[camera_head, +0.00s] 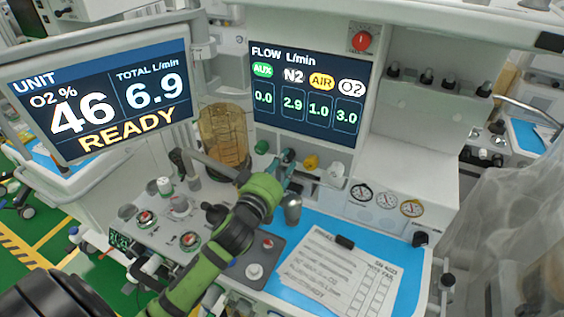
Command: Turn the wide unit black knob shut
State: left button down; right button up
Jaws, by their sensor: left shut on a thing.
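The wide unit (412,150) is a pale anaesthesia cart with a flow screen (308,92) reading AUX 0.0, N2 2.9, AIR 1.0 and O2 3.0. Below the screen is a row of knobs: green (262,147), black (289,155), yellow (310,161) and white (336,170). My left gripper (284,172) reaches up from the lower left to the black knob and is shut on it. The gripper covers part of the knob, so its turn angle is hard to tell. My right gripper is not in view.
A second screen (100,95) at the left reads O2 46, total 6.9, READY. An amber canister (224,135) stands left of the knobs. A clipboard sheet (340,272) lies on the blue work surface (408,290). Small gauges (387,200) sit at the right.

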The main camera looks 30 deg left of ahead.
pick_arm(q)
jog(key=m+p, duration=0.5)
jog(key=m, duration=1.7)
jog(key=shift+r, duration=0.15)
jog(key=shift+m, duration=0.3)
jog(key=c, duration=0.9)
grip_release()
jog(key=shift+d, duration=0.1)
